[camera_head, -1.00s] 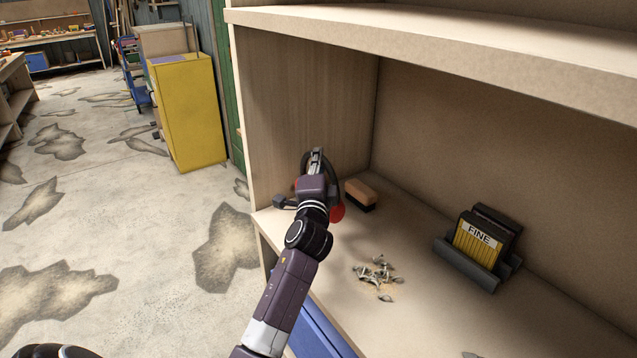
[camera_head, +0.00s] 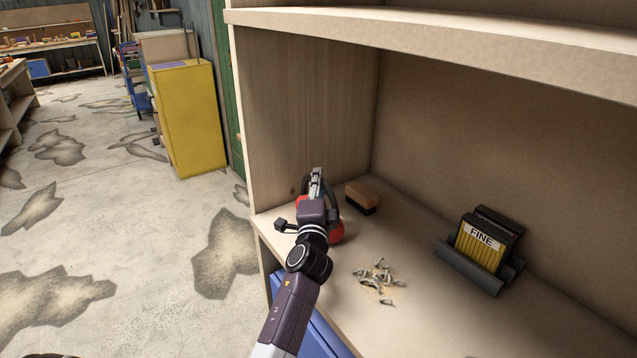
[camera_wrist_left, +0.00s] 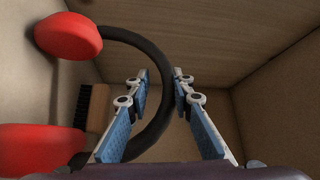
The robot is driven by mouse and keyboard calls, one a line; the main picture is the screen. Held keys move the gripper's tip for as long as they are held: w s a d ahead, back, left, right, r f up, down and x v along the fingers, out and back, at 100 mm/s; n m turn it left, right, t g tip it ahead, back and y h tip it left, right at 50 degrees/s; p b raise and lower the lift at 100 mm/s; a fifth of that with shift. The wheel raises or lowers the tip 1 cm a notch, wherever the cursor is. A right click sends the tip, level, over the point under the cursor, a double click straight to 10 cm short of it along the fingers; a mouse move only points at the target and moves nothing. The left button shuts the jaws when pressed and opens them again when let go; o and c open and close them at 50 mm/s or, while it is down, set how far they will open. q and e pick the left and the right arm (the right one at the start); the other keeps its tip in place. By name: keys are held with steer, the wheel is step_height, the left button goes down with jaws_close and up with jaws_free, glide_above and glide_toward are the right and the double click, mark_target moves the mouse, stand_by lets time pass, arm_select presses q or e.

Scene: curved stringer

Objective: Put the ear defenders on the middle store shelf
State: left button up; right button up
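The ear defenders, with red cups (camera_head: 336,233) and a dark curved headband (camera_head: 335,190), are at the left end of the shelf (camera_head: 400,245), partly hidden by my left gripper. Both red cups (camera_wrist_left: 70,36) and the black headband (camera_wrist_left: 120,34) show in the left wrist view. My left gripper (camera_head: 317,176) is over the ear defenders. My right gripper is not in view.
A wooden brush (camera_head: 361,198) lies just right of the ear defenders. Several metal pieces (camera_head: 378,278) are scattered nearer the front. A dark rack (camera_head: 465,265) with a yellow "FINE" box (camera_head: 481,246) stands at the right. The side panel (camera_head: 300,110) and upper shelf (camera_head: 430,35) enclose the space.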

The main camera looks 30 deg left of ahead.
arm_select(q)
steer(key=shift+o, duration=0.4)
steer(key=shift+r, duration=0.1)
steer(key=shift+r, duration=0.1)
steer(key=b+v, duration=0.1)
steer(key=v, duration=1.1)
